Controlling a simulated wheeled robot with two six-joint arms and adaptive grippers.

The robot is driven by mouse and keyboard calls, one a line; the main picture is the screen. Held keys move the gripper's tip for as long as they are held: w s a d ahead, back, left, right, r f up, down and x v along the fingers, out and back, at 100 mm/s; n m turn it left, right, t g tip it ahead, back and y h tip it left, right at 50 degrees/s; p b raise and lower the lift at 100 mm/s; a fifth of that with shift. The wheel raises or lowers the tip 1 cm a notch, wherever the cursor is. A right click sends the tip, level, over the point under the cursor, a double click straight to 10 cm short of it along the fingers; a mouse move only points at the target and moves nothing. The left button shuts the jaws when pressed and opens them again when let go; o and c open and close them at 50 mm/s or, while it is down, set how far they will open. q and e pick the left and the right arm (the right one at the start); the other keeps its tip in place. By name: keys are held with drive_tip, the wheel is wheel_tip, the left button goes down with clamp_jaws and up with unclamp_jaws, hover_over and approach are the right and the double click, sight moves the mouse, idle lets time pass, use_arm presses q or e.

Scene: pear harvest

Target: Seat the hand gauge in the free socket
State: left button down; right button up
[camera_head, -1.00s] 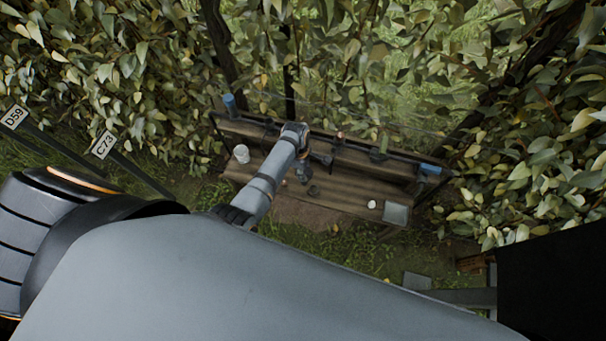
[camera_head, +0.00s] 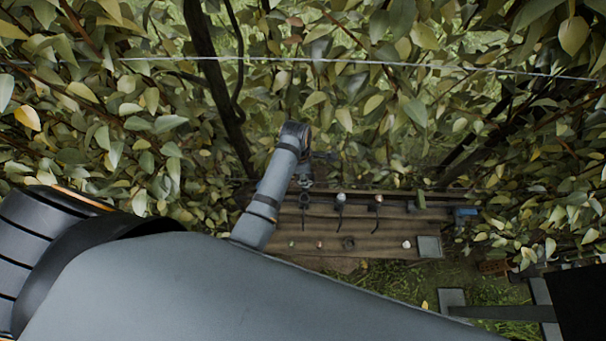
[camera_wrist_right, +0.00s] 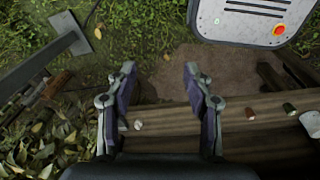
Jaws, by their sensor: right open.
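On the bench's back rail (camera_head: 440,197), a white-topped tool (camera_head: 341,200) and a red-topped tool (camera_head: 378,200) stand upright. A dark ring-shaped piece (camera_head: 349,243) lies on the front boards. I cannot tell which is the hand gauge. The free socket is not clear either. My left gripper is not in view.
On the bench front are a green piece (camera_head: 291,243), a red piece (camera_head: 319,244), a small white piece (camera_head: 406,244) and a grey square plate (camera_head: 429,247). A blue item (camera_head: 466,211) is at the right end. Leaves and a wire (camera_head: 400,65) are close behind.

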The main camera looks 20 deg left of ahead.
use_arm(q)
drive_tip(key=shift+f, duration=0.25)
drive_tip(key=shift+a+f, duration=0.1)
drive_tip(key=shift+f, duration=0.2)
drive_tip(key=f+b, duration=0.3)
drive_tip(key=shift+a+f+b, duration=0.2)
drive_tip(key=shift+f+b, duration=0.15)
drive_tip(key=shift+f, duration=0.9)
use_arm(e)
drive_tip(key=f, duration=0.4)
drive_tip(key=shift+a, duration=0.35)
drive_tip(key=shift+d, duration=0.2)
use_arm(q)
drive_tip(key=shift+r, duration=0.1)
use_arm(e)
drive_tip(key=shift+r, duration=0.4)
